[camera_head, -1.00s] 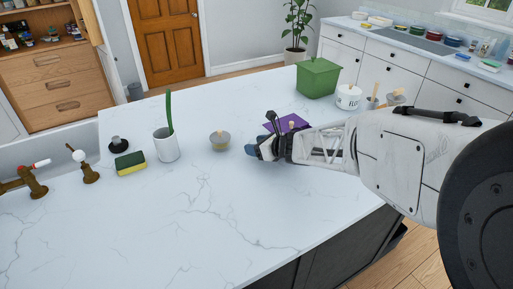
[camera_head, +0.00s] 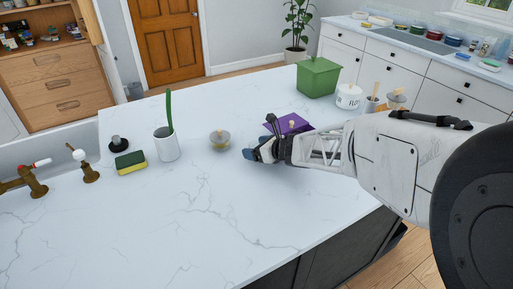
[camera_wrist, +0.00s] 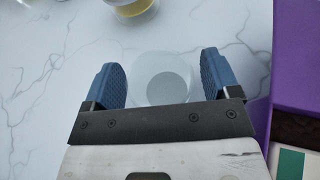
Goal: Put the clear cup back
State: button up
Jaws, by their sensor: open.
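The clear cup (camera_wrist: 163,82) shows in the wrist view as a pale, see-through round shape between my fingers. My gripper (camera_wrist: 161,70) is open, with one blue finger on each side of the cup and a visible gap to each. In the head view my gripper (camera_head: 258,152) is low over the white marble counter, and I cannot make out the cup there. A purple box (camera_head: 290,124) lies just behind my gripper. Its purple edge (camera_wrist: 293,55) is at the right of the wrist view, beside a dark interior holding a green and white item.
A lidded glass bowl (camera_head: 220,142) stands left of my gripper. Farther left are a white holder (camera_head: 166,146) with a green stick and a sponge (camera_head: 131,162). A green bin (camera_head: 318,77) and white canister (camera_head: 348,97) stand at the back right. The front counter is clear.

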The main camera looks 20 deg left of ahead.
jog(key=shift+r, duration=0.2)
jog(key=v, duration=1.2)
dwell(0.8)
jog(key=shift+w+d+r+m+t, duration=0.2)
jog(key=shift+r+m+t, duration=0.1)
jog(key=shift+r+m, duration=0.1)
jog(key=d+r+m+t+h, duration=0.75)
jog(key=d+r+m, duration=0.45)
jog(key=d+m, duration=0.45)
jog(key=s+d+r+m+g+h, duration=0.25)
jog(key=s+d+m+h, duration=0.45)
jog(key=m, duration=0.8)
jog(key=s+d+f+m+g+y, duration=0.1)
jog(key=s+m+g, duration=0.3)
jog(key=s+m, duration=0.4)
jog(key=s+d+f+m+g+y, duration=0.1)
jog(key=s+d+m+g, duration=0.2)
jog(key=s+m, duration=0.6)
jog(key=s+g, duration=0.1)
jog(key=s, duration=0.5)
jog(key=shift+s+d+f, duration=0.25)
jog(key=shift+s, duration=0.05)
